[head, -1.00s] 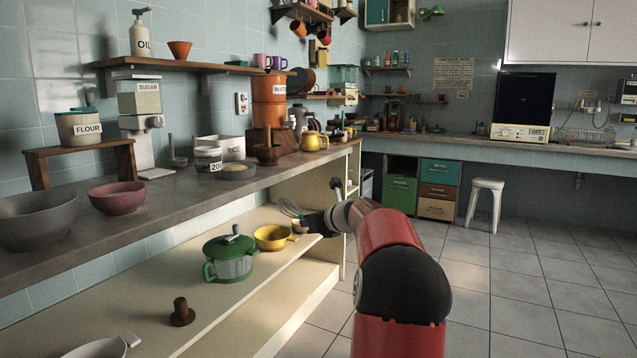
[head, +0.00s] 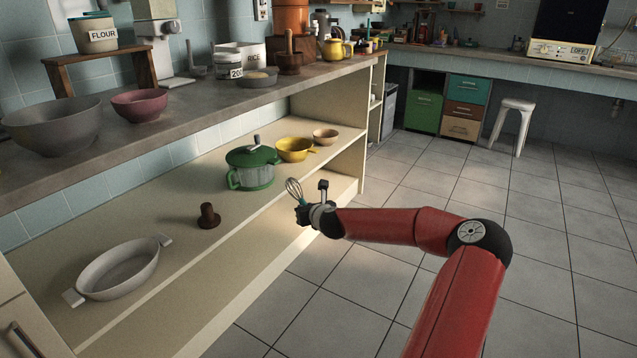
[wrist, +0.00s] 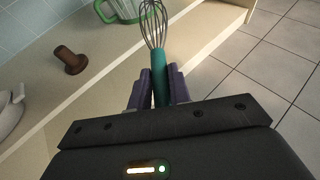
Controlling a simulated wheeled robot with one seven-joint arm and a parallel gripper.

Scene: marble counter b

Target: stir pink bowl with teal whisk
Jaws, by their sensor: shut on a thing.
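The teal whisk (head: 294,190) is held in my gripper (head: 302,212), in front of the lower shelf's edge. In the wrist view its teal handle (wrist: 161,84) sits between the two purple fingers of my gripper (wrist: 160,88), with the wire head pointing away from me. My gripper is shut on the handle. The pink bowl (head: 140,106) stands upright on the upper counter at the left, well to the left of the whisk and higher. Its inside is only partly visible.
A grey bowl (head: 52,128) stands left of the pink bowl. The lower shelf holds a green pot (head: 251,172), a yellow pan (head: 294,150), a small tan bowl (head: 325,136), a brown stopper-like object (head: 208,216) and a white oval dish (head: 122,272). The tiled floor (head: 400,180) is open.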

